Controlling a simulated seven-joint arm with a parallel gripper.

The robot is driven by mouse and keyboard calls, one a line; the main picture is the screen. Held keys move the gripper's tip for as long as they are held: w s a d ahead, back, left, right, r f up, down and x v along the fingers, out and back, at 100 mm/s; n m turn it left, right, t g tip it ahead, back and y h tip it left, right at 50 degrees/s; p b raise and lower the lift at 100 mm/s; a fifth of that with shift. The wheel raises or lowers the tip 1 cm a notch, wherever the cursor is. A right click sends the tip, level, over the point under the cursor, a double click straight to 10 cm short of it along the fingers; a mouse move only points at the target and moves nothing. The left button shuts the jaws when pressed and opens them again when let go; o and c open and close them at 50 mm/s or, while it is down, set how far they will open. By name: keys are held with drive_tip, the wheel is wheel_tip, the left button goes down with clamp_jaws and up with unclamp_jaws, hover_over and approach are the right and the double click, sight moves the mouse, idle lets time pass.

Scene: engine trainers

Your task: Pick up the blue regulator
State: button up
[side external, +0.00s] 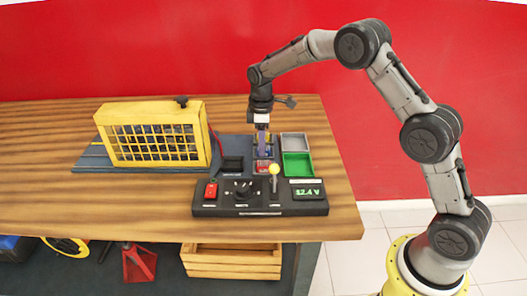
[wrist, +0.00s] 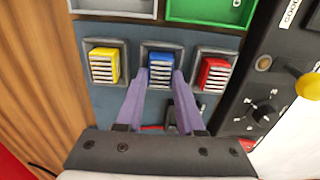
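The blue regulator (wrist: 161,71) is a small finned block seated in the middle grey socket in the wrist view, between a yellow regulator (wrist: 104,66) and a red regulator (wrist: 214,73). My gripper (wrist: 161,82) has its two purple fingers apart, with the tips at the left and right sides of the blue regulator. Whether the tips touch it is hard to tell. In the side external view, my gripper (side external: 262,148) points down over the row of sockets and largely hides the blue regulator. The red regulator (side external: 263,167) shows there in front of the fingers.
A grey tray (side external: 295,142) and a green tray (side external: 297,164) lie right of the sockets. A control panel (side external: 259,209) with a yellow-knobbed lever (side external: 274,172) stands in front. A yellow caged unit (side external: 153,109) stands left. The wooden tabletop (side external: 100,209) is clear at front left.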

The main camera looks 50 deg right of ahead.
clamp_jaws()
drive_tip(key=shift+r, duration=0.15)
